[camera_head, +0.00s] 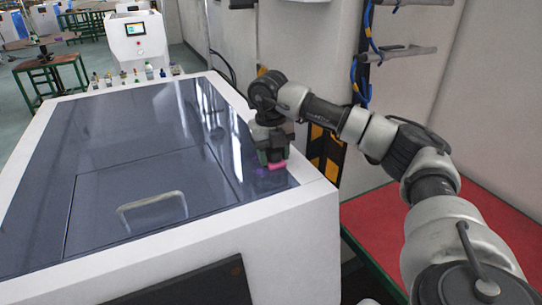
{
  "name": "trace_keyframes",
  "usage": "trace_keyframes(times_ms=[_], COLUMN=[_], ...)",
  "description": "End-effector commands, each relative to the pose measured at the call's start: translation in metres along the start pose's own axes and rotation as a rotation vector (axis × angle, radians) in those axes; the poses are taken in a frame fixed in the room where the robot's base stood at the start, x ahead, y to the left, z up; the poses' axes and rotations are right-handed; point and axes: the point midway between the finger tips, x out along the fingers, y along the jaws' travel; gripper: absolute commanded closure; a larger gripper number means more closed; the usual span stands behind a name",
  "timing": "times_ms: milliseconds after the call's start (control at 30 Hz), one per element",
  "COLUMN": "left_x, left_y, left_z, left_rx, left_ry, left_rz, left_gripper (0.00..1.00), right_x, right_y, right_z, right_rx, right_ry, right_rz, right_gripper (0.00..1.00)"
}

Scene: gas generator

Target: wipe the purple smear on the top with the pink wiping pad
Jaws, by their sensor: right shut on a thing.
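The pink wiping pad (277,165) is held under my right gripper (272,155), low over the right side of the dark glossy machine top (140,120). My right gripper is shut on the pad. The purple smear (259,171) shows as a small patch on the dark top, just left of the pad. The gripper and pad may hide part of it. I cannot tell whether the pad touches the surface. My left gripper is not in view.
The white machine frame (255,235) borders the dark top. A lid with a pale handle (152,205) lies at its front. A red-topped table (390,225) is at the right, below my right arm.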

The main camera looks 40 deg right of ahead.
Motion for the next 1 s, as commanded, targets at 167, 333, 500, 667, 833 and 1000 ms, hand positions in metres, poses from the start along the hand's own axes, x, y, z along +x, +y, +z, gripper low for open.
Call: trace_keyframes(times_ms=[167,333,500,667,833,1000], left_x=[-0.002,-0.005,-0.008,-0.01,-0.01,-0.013], left_y=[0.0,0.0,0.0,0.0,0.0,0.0], left_z=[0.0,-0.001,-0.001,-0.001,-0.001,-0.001], left_rx=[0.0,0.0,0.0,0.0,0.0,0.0], left_ry=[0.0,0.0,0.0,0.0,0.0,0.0], left_rz=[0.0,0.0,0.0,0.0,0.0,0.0], left_gripper=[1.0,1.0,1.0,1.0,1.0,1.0], right_x=[-0.001,-0.002,-0.003,-0.003,-0.003,-0.004], right_y=[0.004,0.016,0.032,0.041,0.046,0.06], right_z=[0.004,0.003,0.001,0.0,-0.001,-0.003], right_rx=[-0.005,-0.009,-0.01,-0.008,-0.01,-0.011], right_ry=[0.0,0.0,0.0,0.0,0.0,0.0], right_rz=[0.002,0.003,0.005,0.005,0.005,0.005], right_gripper=[0.83,0.83,0.83,0.83,0.83,0.83])
